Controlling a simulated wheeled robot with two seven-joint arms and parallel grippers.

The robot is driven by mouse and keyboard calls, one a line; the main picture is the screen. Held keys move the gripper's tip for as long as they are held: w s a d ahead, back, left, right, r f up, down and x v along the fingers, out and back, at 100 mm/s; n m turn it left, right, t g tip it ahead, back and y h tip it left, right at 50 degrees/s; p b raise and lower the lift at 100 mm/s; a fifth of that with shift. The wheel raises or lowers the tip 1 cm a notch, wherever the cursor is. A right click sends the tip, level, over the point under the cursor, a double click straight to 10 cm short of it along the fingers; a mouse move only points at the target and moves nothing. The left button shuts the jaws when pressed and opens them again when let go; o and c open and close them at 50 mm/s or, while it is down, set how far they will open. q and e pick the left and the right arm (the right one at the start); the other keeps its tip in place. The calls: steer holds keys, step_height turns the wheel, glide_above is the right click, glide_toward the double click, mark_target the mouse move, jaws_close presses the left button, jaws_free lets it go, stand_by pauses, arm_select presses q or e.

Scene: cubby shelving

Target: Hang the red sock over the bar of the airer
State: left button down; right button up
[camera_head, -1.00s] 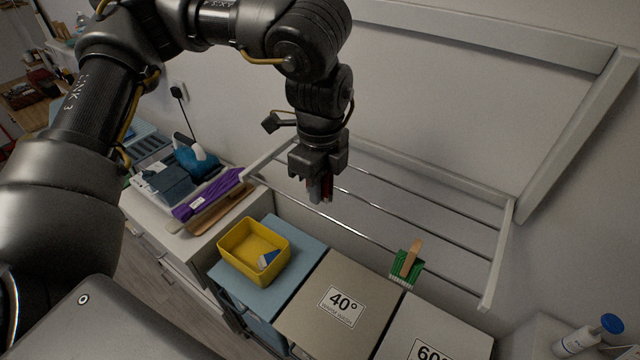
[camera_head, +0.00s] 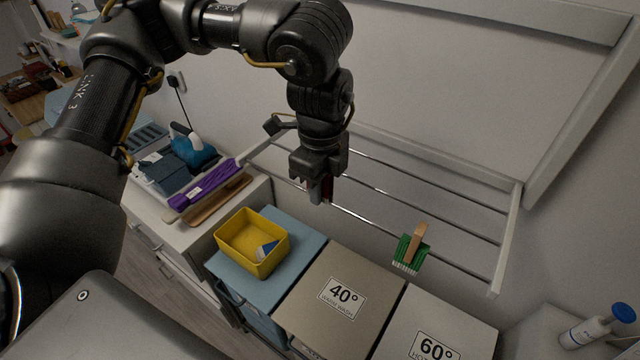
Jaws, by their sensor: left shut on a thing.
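My left gripper (camera_head: 319,195) points down at the airer's front bar, left of its middle. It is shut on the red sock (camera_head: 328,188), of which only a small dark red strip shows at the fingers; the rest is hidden. The airer (camera_head: 507,235) is a white wall frame folded out, with several thin metal bars. The fingertips overlap the front bar (camera_head: 365,221) in the picture; I cannot tell whether the sock touches it. My right gripper is not in view.
Below are bins marked 40° (camera_head: 376,283) and 60° (camera_head: 455,318), and a yellow tray (camera_head: 284,249) on a blue bin. A purple folded item (camera_head: 208,183) lies left; a bottle (camera_head: 590,329) stands right.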

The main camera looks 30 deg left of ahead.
arm_select(q)
steer(key=shift+f+b, duration=0.65)
steer(key=shift+f, duration=0.4)
steer(key=shift+f+b, duration=1.65)
steer(key=shift+f, duration=0.6)
steer(key=c, duration=1.4)
jaws_free()
steer(key=shift+c, duration=0.2)
steer(key=shift+o, duration=0.8)
step_height(320, 180, up, 10)
steer(key=shift+r+b, duration=0.1)
steer(key=shift+b, duration=0.85)
steer(key=shift+r, duration=0.35)
